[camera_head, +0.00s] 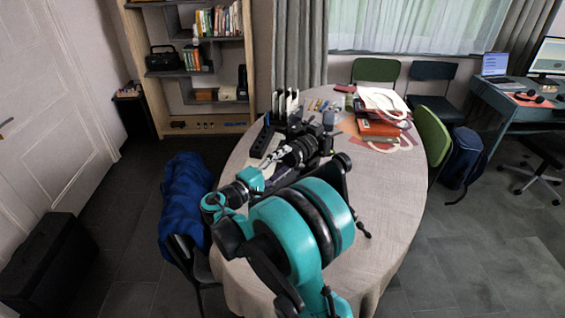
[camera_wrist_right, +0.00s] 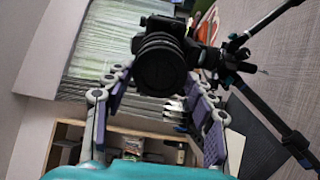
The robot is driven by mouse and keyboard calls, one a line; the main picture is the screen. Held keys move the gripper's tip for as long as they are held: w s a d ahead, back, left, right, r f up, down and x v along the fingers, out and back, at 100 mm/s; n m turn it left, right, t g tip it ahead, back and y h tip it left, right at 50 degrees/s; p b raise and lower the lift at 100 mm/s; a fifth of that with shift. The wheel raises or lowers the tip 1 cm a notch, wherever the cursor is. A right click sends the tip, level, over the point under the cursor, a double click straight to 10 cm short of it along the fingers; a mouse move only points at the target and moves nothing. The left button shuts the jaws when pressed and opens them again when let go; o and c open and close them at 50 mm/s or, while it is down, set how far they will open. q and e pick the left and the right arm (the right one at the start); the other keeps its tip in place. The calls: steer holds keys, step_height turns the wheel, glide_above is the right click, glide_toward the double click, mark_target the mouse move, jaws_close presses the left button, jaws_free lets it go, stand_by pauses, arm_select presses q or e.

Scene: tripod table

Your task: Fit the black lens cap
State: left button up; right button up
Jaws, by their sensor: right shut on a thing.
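The camera (camera_head: 326,142) is black, on a small tripod (camera_head: 350,205) standing on the round table, with its lens (camera_head: 298,151) pointing toward my right gripper (camera_head: 278,160). In the right wrist view, the camera (camera_wrist_right: 166,27) fills the space just beyond my right gripper (camera_wrist_right: 160,80). My left gripper is not in view.
The table (camera_head: 395,200) has a bare right side. Books and papers (camera_head: 378,125) lie at its back right. A black holder with upright pale items (camera_head: 285,103) stands behind the camera. A blue jacket (camera_head: 185,200) hangs on a chair at the left.

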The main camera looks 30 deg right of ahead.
steer(key=o, duration=1.5)
steer(key=shift+d, duration=0.1)
steer(key=shift+o, duration=0.2)
steer(key=v, duration=0.7)
